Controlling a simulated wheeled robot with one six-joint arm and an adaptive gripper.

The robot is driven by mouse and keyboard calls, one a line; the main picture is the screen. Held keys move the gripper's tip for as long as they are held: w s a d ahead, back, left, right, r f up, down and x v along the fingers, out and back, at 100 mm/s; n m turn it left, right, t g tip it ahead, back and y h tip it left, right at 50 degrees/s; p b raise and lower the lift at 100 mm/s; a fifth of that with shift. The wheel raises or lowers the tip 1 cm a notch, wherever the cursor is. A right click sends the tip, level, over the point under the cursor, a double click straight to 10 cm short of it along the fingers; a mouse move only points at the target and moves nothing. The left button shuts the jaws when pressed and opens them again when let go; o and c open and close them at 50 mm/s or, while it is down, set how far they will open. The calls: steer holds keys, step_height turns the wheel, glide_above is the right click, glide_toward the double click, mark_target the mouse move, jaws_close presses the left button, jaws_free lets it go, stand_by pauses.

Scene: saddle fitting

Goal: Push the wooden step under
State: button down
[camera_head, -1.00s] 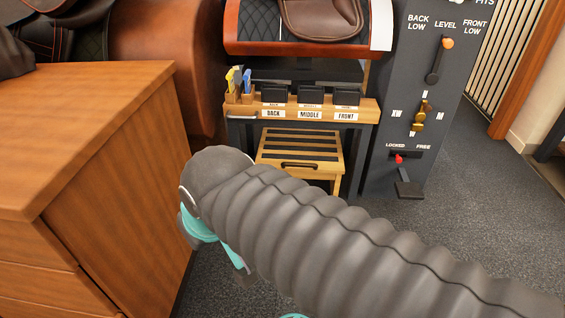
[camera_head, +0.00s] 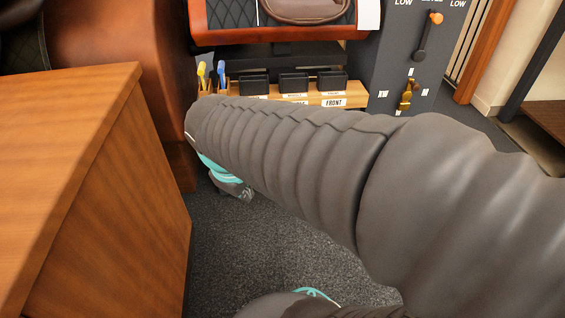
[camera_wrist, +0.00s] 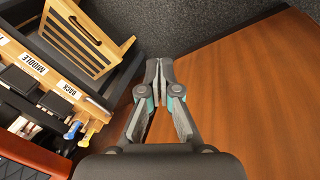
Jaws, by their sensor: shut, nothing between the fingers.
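The wooden step (camera_wrist: 84,38), slatted with dark strips and a dark handle slot, shows at the upper left of the wrist view, beside the labelled wooden rack. In the head view my arm covers it. My gripper (camera_wrist: 158,72) is shut and empty in the wrist view. Its tips are right of the step, apart from it, with a gap of floor between. In the head view only part of my gripper (camera_head: 232,186) shows, below the end of my arm and left of the rack's front; its fingertips are hard to make out there.
The rack (camera_head: 310,98) holds black bins and pens under the saddle stand (camera_head: 285,36). A wooden cabinet (camera_head: 110,190) stands close on the left. A dark lever panel (camera_head: 410,60) stands at the right. Carpet (camera_head: 240,245) is clear between cabinet and arm.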

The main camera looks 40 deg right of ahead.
steer(key=w+d+f+n+g+h+p, duration=0.1)
steer(key=w+d+f+n+g+h, duration=0.2)
steer(key=w+d+f+n+h, duration=0.4)
steer(key=w+d+f+n+g+h+p, duration=0.25)
steer(key=w+d+n, duration=0.25)
steer(key=d+n, duration=0.4)
steer(key=w+d+f+n+t+h, duration=0.1)
steer(key=w+f+n+t, duration=0.15)
steer(key=f+n, duration=0.45)
steer(key=w+d+f+n+t+h+p, duration=0.1)
steer(key=w+f+n+t+h, duration=0.1)
steer(key=w+f+n, duration=0.35)
steer(key=w+d+f+n+t+h, duration=0.1)
steer(key=w+f+n+t, duration=0.1)
steer(key=f+n, duration=0.55)
steer(key=w+d+f, duration=0.3)
steer(key=w+d, duration=0.2)
steer(key=d, duration=0.6)
steer(key=shift+w, duration=0.3)
